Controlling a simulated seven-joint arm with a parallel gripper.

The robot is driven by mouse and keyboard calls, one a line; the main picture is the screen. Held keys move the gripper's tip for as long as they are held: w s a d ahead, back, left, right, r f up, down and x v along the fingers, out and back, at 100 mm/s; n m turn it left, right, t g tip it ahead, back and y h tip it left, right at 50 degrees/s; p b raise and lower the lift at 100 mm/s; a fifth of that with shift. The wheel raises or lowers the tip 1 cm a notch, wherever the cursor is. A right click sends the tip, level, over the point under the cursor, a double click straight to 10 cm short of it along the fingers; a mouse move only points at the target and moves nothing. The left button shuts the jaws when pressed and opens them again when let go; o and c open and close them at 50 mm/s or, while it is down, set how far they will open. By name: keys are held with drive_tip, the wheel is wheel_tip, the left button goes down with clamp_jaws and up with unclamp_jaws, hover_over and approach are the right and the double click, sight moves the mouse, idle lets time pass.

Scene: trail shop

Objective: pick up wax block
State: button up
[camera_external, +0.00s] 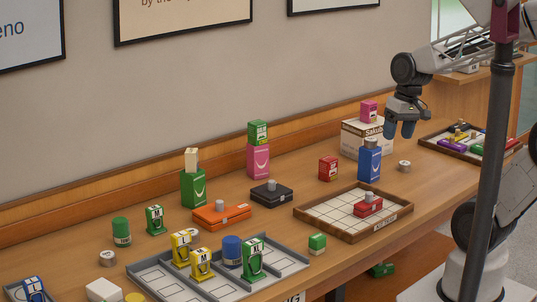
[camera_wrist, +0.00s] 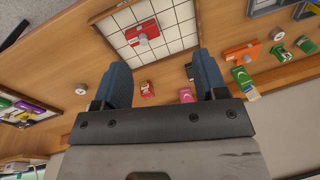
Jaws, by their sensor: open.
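No block is clearly labelled as wax. A small cream block (camera_external: 191,160) stands upright on top of a green box (camera_external: 193,188) left of centre in the external view, and may be the wax block. My gripper (camera_external: 400,129) is open and empty, held above the right part of the table, apart from everything. In the wrist view its two blue fingers (camera_wrist: 162,65) are spread wide.
A wooden tiled tray (camera_external: 315,220) holds a red tin (camera_external: 368,206); it also shows in the wrist view (camera_wrist: 169,16). A blue box (camera_external: 369,163) stands near my gripper. Orange (camera_external: 222,215) and black (camera_external: 272,193) tins lie left of the tray. A grey tray (camera_external: 160,281) holds several upright items.

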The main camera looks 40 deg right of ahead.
drive_tip(key=w+a+f+m+g+y, duration=0.35)
drive_tip(key=a+f+m+y, duration=0.35)
drive_tip(key=a+f, duration=0.5)
drive_tip(key=m+t+y, duration=0.2)
drive_tip(key=m+y, duration=0.3)
drive_tip(key=m, duration=0.4)
approach(318, 236)
drive_tip(key=shift+f+x, duration=0.25)
drive_tip(key=shift+x, duration=1)
drive_tip(key=shift+x, duration=1.2)
drive_tip(key=shift+a, duration=0.1)
drive_tip(key=shift+x, duration=2.45)
drive_tip(key=shift+f, duration=0.1)
